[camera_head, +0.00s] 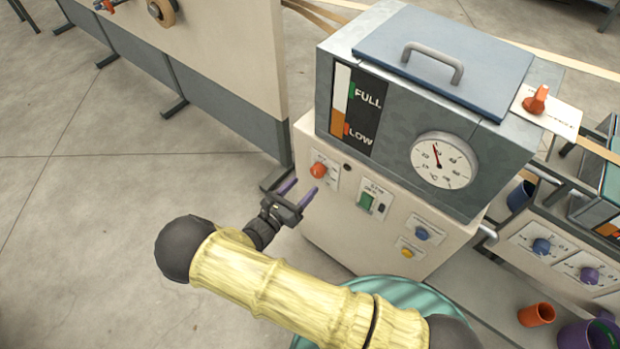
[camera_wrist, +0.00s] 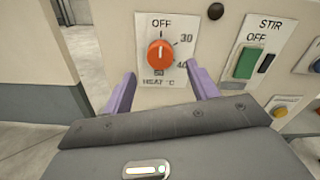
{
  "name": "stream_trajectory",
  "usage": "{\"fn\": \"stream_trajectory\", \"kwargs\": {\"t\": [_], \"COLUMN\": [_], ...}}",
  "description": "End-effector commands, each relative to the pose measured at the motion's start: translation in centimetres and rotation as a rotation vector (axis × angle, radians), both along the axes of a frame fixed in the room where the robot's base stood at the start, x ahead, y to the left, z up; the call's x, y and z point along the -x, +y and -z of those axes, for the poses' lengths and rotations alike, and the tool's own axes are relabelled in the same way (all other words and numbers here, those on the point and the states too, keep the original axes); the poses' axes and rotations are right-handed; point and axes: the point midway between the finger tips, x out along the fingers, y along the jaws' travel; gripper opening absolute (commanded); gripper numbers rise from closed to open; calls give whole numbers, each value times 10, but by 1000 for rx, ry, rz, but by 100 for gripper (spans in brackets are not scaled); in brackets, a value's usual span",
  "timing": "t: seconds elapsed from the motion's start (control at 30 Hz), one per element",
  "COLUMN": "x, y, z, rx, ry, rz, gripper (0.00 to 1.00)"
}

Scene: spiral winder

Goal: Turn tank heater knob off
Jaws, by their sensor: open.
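The orange tank heater knob (camera_head: 318,170) sits on a white plate on the cream front panel, below the grey tank (camera_head: 480,155). In the wrist view, the knob (camera_wrist: 161,54) is centred on its dial plate (camera_wrist: 183,22), marked OFF at the top, 30 and 40 at the right, and HEAT °C below. A pale mark on the knob points roughly upward; its exact setting is hard to tell. My gripper (camera_head: 296,193) is open, with its purple fingers pointing at the panel. In the wrist view the fingers (camera_wrist: 162,80) flank the knob's lower part left and right, apparently without touching it.
A STIR plate with a green switch (camera_wrist: 248,62) is right of the knob. Blue (camera_head: 422,234) and yellow (camera_head: 407,253) buttons sit lower right. Floor at the left is clear.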

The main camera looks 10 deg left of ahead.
Motion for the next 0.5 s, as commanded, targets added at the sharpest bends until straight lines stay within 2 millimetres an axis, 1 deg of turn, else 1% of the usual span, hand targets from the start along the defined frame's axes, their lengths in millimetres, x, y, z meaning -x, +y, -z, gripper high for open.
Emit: {"fn": "stream_trajectory", "kwargs": {"t": [0.03, 0.3, 0.4, 0.5], "x": [10, 59, 77, 89], "y": [6, 28, 36, 41], "z": [1, 1, 1, 1], "rx": [-2, -3, -1, -1], "ry": [2, 1, 3, 0], "rz": [-5, -5, -3, -3], "gripper": [59, 59, 59, 59]}}
